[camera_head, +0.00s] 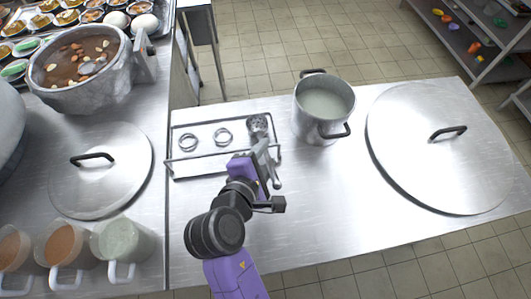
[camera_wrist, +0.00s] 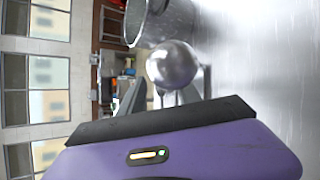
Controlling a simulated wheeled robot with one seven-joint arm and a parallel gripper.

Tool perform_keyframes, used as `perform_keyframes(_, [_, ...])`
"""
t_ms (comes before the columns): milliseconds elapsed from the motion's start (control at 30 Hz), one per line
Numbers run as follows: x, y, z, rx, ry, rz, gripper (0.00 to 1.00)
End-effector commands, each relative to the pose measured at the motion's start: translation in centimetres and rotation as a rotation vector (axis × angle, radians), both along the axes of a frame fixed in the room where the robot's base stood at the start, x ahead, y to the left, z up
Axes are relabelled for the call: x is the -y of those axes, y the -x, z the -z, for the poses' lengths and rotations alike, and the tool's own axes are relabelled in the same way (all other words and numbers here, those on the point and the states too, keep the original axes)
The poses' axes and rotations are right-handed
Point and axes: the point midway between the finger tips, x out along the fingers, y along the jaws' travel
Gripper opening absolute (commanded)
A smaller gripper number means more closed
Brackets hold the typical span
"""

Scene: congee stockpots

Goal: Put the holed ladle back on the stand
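The holed ladle shows its perforated metal head (camera_head: 258,125) at the right end of the wire stand (camera_head: 205,154) in the head view. In the wrist view its rounded steel bowl (camera_wrist: 172,63) is just beyond my fingers. Whether the head rests in the stand or hangs over it, I cannot tell. The stand has two empty rings to the left. My gripper (camera_head: 268,163) is at the stand's front right corner. Its fingers (camera_wrist: 160,95) appear apart, with the thin handle between them; contact is unclear. Much of the handle is hidden by my gripper.
A stockpot (camera_head: 312,122) of pale congee stands just right of the stand. A large lid (camera_head: 415,150) lies farther right. Left are a full soup pot (camera_head: 52,97), another lid (camera_head: 122,180) and several jugs (camera_head: 125,240). The front middle counter (camera_head: 320,225) is clear.

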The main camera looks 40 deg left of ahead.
Motion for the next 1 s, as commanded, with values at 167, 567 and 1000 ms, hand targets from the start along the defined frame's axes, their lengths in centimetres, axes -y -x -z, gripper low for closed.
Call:
perform_keyframes(167, [0.0, 0.0, 0.0, -0.001, 0.000, 0.000, 0.39])
perform_keyframes(567, [1.2, 4.1, -2.1, 0.000, -0.001, -0.002, 0.39])
perform_keyframes(1000, [2.1, 6.6, -3.7, -0.001, 0.000, 0.000, 0.39])
